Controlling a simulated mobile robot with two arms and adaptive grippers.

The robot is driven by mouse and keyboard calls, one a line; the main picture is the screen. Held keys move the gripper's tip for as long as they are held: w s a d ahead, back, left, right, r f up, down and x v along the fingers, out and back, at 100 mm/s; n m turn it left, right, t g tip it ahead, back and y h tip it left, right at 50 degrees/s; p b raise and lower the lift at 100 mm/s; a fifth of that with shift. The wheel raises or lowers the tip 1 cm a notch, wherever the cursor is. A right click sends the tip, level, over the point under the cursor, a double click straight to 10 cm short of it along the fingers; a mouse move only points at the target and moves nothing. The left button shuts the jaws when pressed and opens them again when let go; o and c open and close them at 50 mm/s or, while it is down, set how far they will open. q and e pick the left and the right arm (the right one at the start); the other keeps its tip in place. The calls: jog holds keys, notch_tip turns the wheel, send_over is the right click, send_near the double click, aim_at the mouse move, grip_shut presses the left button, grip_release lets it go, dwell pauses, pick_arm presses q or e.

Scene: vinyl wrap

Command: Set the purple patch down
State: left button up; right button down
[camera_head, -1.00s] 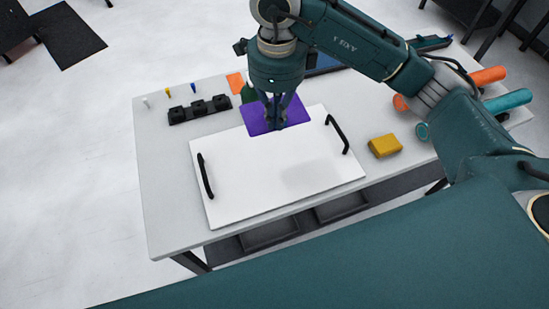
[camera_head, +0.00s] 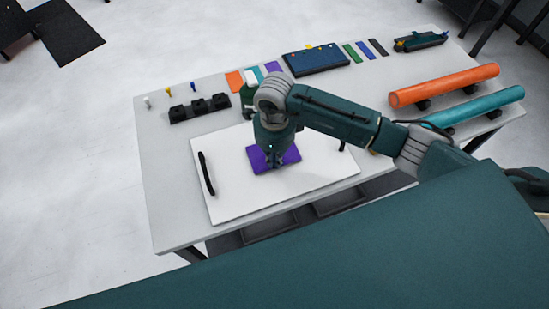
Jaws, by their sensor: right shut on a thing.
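The purple patch (camera_head: 290,155) is a flat square over the middle of the white board (camera_head: 235,195), which has a black handle near each side. My right gripper (camera_head: 273,163) points down over the patch and is shut on it. The arm and gripper hide part of the patch and most of the board's right handle. I cannot tell whether the patch touches the board. My left gripper is out of view.
A black block holder (camera_head: 199,109) stands at the back left, near several small coloured pegs. Colour strips and a dark blue case (camera_head: 315,61) lie at the back. Orange (camera_head: 445,85) and teal (camera_head: 475,107) rolls lie at the right. The board's left part is clear.

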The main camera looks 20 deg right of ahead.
jog(key=shift+f, duration=0.3)
jog(key=shift+f, duration=0.15)
jog(key=c, duration=1.9)
grip_release()
